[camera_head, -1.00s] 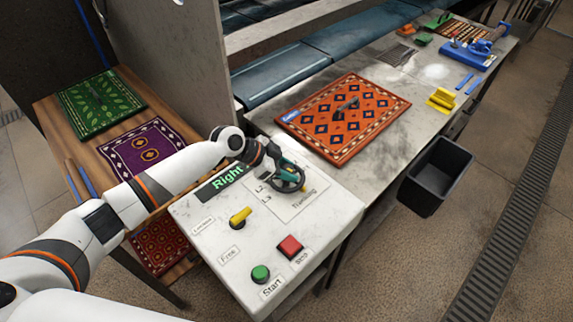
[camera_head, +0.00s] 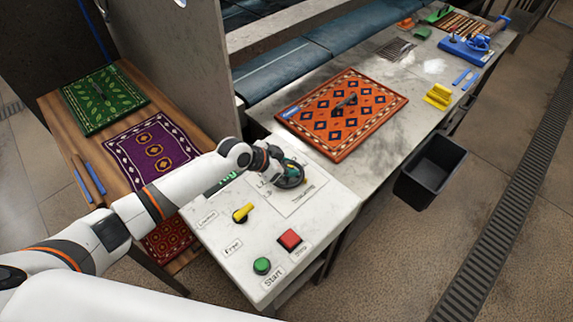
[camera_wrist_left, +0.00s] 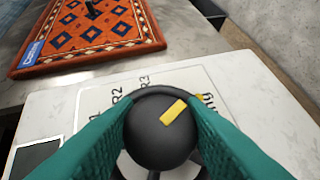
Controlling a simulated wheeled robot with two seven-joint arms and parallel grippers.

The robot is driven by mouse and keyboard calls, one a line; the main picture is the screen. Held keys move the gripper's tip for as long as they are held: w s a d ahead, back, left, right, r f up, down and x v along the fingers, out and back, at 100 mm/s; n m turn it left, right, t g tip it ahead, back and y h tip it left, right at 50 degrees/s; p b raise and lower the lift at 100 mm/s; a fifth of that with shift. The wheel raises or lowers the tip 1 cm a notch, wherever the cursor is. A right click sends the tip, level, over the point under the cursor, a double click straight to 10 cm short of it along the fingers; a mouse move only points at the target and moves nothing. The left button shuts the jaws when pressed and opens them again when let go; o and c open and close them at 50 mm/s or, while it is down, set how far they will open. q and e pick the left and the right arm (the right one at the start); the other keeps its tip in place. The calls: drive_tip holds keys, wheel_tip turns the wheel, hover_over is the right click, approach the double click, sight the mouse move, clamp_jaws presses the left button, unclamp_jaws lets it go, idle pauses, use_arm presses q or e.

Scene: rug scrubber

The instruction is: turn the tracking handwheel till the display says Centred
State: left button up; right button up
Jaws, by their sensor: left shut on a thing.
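The tracking handwheel (camera_head: 297,181) is a dark wheel on the white control panel (camera_head: 335,208). In the left wrist view its round black hub (camera_wrist_left: 150,143) with a yellow mark sits between my teal fingers. My left gripper (camera_head: 283,170) is shut on the handwheel from above. The display (camera_head: 224,183) is mostly hidden behind my left arm; only bits of green lettering show, and I cannot read it. In the left wrist view, the dark display corner (camera_wrist_left: 35,158) shows no text. Labels such as R2 and R3 stand around the wheel. My right gripper is out of view.
The panel also has a yellow selector (camera_head: 243,212), a green Start button (camera_head: 262,265) and a red Stop button (camera_head: 289,239). An orange rug (camera_head: 345,110) lies on the bench behind. A black bin (camera_head: 430,172) stands to the right.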

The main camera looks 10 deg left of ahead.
use_arm(q)
drive_tip(key=o, duration=0.7)
drive_tip(key=shift+r, duration=0.1)
drive_tip(key=shift+b+v, duration=1.7)
drive_tip(key=shift+v, duration=4.25)
drive_tip(key=shift+a, duration=0.15)
